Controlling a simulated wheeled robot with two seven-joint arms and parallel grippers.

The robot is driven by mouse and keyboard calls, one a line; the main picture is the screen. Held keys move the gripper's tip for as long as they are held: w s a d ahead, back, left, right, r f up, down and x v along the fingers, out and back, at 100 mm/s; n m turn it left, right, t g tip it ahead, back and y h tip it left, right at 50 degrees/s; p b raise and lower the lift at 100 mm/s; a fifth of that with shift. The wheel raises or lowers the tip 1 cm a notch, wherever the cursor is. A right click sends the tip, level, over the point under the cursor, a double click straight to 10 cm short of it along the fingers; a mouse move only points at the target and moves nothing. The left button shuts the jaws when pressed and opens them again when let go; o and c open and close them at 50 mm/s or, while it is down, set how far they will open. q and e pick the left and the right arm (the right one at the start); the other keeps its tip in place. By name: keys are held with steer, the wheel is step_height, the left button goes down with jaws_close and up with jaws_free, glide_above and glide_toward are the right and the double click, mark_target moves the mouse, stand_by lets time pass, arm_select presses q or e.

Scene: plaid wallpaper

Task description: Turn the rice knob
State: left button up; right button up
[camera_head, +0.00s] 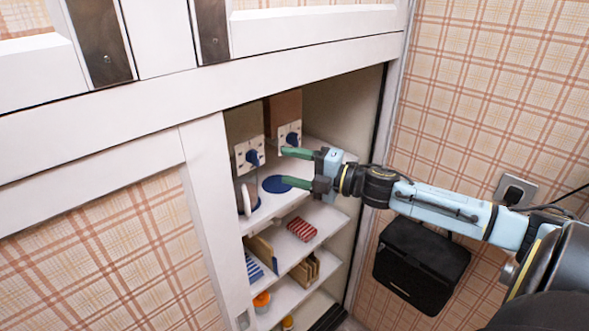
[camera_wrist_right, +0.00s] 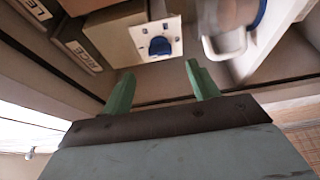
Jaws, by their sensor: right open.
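Two dispensers stand on the upper shelf of an open cupboard, each with a white plate and a blue knob. In the head view the right knob (camera_head: 292,139) is on a brown dispenser and the left knob (camera_head: 253,157) is beside it. In the wrist view a "RICE" label (camera_wrist_right: 92,52) shows left of a white plate with a blue knob (camera_wrist_right: 160,45). My right gripper (camera_head: 284,167) is open and empty, with green fingers; in the wrist view the gripper (camera_wrist_right: 160,71) has that knob ahead, between its fingertips, apart from them. My left gripper is not in view.
A blue disc (camera_head: 276,184) lies on the shelf below the knobs, with a white handled thing (camera_head: 246,198) to its left. Lower shelves (camera_head: 300,222) hold several small items. The cupboard's left post (camera_head: 214,210) and right edge (camera_head: 366,170) border the opening.

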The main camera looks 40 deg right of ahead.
stand_by(0.6)
